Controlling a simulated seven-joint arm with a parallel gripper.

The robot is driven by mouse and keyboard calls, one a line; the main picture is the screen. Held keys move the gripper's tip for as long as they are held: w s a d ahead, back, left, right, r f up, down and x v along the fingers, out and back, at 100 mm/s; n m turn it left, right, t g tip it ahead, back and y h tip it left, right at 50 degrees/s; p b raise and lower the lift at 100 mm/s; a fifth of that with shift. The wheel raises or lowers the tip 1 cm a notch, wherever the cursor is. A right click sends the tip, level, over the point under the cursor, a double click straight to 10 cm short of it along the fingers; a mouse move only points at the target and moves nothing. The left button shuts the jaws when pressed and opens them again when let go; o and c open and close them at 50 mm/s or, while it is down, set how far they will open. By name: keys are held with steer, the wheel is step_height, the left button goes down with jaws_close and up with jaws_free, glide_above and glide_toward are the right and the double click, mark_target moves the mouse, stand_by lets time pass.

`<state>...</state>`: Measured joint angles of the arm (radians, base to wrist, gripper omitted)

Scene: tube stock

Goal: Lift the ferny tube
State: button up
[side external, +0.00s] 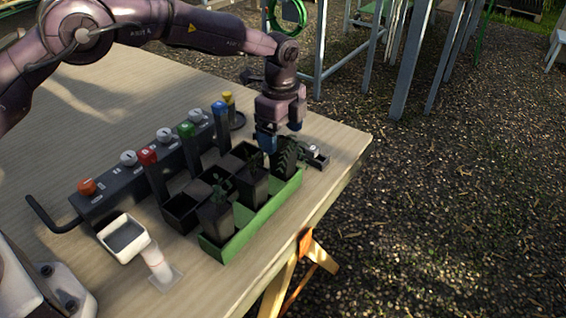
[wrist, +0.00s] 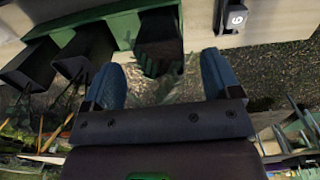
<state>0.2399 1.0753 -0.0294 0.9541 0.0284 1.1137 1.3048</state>
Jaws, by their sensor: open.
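The ferny tube (side external: 286,160) is a dark square tube with feathery foliage, at the far right end of the green tray (side external: 262,217). In the wrist view the dark tube (wrist: 159,28) lies ahead between the fingers, with blurred fronds in front of it. My gripper (side external: 280,137) has blue fingertips and is just above and around the top of the foliage. In the wrist view my gripper (wrist: 164,68) is open, with a clear gap to both sides of the tube. I cannot tell whether the fingers touch the fronds.
Two more dark planted tubes (side external: 215,216) (side external: 253,186) stand in the green tray. Behind it are black empty cells (side external: 181,211) and a grey rail with coloured knobs (side external: 124,182). A white scoop-like holder (side external: 123,238) stands at the left. A small grey numbered block (side external: 316,156) sits right of the tube.

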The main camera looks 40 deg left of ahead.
mark_target(283, 144)
steer(key=f, duration=0.5)
steer(key=shift+d+f, duration=0.25)
steer(key=shift+f, duration=0.05)
steer(key=shift+c, duration=0.2)
steer(key=c, duration=1.1)
